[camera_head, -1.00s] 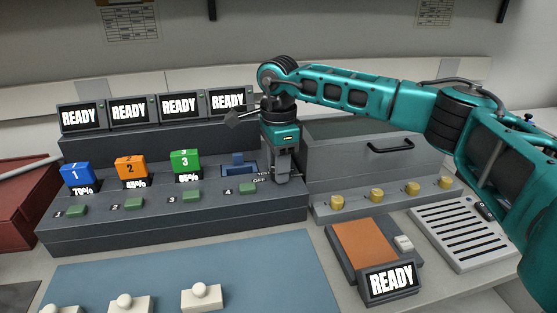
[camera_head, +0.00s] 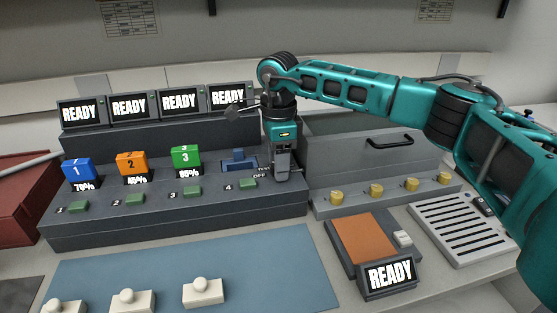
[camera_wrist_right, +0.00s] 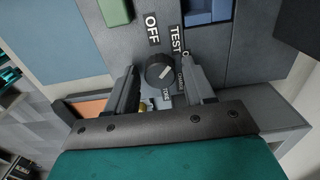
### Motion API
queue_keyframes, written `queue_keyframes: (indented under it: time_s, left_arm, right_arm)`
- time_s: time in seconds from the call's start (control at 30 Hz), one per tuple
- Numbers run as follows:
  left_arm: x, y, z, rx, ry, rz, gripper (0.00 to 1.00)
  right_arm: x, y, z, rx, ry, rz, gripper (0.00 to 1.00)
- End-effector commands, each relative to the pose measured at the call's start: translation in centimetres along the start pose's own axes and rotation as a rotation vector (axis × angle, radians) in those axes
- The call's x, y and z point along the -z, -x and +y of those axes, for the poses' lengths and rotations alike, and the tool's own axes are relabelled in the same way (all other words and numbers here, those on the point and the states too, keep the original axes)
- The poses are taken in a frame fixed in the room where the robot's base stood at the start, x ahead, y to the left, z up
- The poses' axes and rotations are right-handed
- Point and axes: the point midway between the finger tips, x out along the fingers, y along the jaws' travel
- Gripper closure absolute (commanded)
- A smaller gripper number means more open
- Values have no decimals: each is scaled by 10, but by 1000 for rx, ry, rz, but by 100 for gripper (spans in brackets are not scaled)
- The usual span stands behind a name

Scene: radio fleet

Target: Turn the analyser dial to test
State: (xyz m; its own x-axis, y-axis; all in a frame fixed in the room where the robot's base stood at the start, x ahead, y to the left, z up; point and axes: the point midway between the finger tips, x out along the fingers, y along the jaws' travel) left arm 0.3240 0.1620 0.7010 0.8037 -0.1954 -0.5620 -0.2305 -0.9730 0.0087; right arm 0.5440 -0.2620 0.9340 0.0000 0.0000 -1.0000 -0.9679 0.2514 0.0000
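The analyser dial (camera_wrist_right: 159,70) is a dark round knob with a pale mark, seen in the right wrist view. Labels around it include OFF (camera_wrist_right: 152,28) and TEST (camera_wrist_right: 176,40); which label the mark points to is hard to tell. My right gripper (camera_wrist_right: 161,84) has its fingers apart, one on each side of the dial, with gaps visible between knob and fingers. In the head view the right gripper (camera_head: 282,176) points down at the right end of the grey console (camera_head: 150,222) and hides the dial. My left gripper is not in view.
Blue (camera_head: 76,170), orange (camera_head: 131,163) and green (camera_head: 185,157) numbered radios stand on the console, left of an empty-looking blue slot (camera_head: 239,161). A grey box with a handle (camera_head: 390,141) and brass knobs (camera_head: 376,190) stand to the right. A blue mat (camera_head: 200,265) lies in front.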

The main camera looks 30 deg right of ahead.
Motion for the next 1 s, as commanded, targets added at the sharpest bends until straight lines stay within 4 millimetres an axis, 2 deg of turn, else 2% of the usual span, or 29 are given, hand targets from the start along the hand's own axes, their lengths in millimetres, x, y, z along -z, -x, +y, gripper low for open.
queue_keyframes:
  time_s: [0.07,0.3,0.43,0.57,0.8,1.0]
  left_arm:
    - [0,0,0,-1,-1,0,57]
    - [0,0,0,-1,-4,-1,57]
    - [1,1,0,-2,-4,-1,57]
    - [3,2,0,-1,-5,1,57]
    - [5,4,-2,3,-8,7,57]
    - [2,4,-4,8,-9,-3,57]
  right_arm:
    - [0,0,0,0,1,0,39]
    - [0,1,0,1,1,0,39]
    - [0,11,-1,3,0,-2,39]
    - [0,35,-1,5,1,-2,39]
    - [-1,89,0,4,1,-1,39]
    - [0,119,0,2,1,-1,39]
